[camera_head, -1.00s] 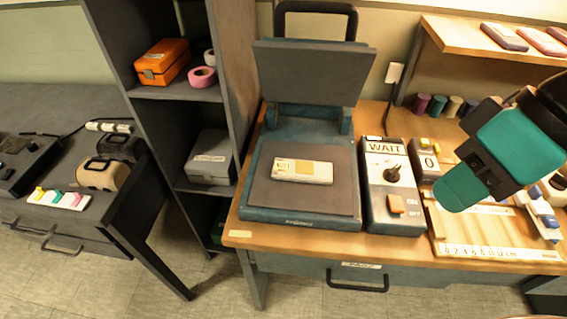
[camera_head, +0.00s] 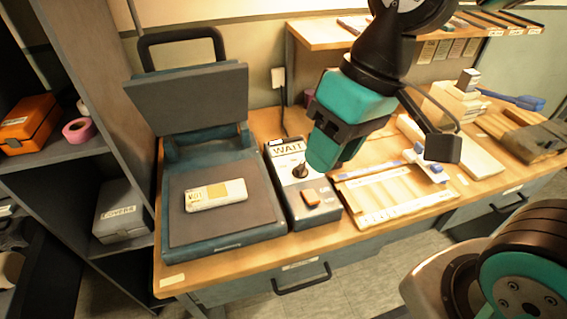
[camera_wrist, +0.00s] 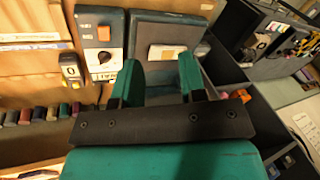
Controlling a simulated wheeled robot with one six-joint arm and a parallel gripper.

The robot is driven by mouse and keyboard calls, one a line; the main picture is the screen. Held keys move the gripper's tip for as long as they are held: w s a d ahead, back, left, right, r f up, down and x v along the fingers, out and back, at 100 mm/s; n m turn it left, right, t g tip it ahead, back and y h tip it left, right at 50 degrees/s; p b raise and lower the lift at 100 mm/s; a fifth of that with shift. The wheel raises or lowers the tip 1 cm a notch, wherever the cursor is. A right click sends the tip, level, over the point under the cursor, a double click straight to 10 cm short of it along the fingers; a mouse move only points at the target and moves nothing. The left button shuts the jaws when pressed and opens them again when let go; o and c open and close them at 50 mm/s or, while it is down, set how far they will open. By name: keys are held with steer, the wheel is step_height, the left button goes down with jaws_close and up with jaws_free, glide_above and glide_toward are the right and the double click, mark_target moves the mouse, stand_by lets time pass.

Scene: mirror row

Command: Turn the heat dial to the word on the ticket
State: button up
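The heat dial (camera_head: 299,170) is a dark knob on a grey control box (camera_head: 310,213), under a window reading WAIT (camera_head: 288,148). Small marks around the dial are too blurred to read. In the wrist view the dial (camera_wrist: 104,57) sits just beyond my left-hand finger. My gripper (camera_head: 325,160) is open and empty, above and right of the dial, not touching it. In the wrist view its teal fingers (camera_wrist: 161,65) stand wide apart. A pale card (camera_head: 215,195) with a tan patch lies on the press's lower plate; its print is not legible, and I cannot tell whether it is the ticket.
The press (camera_head: 225,235) stands left of the control box with its lid (camera_head: 190,100) raised. A wooden board (camera_head: 390,195) with a ruled edge lies to the right. An overhead shelf (camera_head: 325,35) is behind my arm. Grey shelving with an orange box (camera_head: 28,122) stands at left.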

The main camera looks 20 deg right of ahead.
steer(key=w+d+f+m+h+p, duration=0.2)
steer(key=w+m, duration=0.6)
steer(key=w, duration=0.6)
steer(key=m+h+p, duration=0.1)
steer(key=m+h, duration=0.1)
steer(key=m, duration=0.4)
glide_toward(301, 165)
step_height(301, 165, down, 9)
steer(key=p, duration=0.2)
steer(key=shift+w+d+f+p, duration=0.15)
steer(key=shift+f+p, duration=0.05)
steer(key=shift+p, duration=0.15)
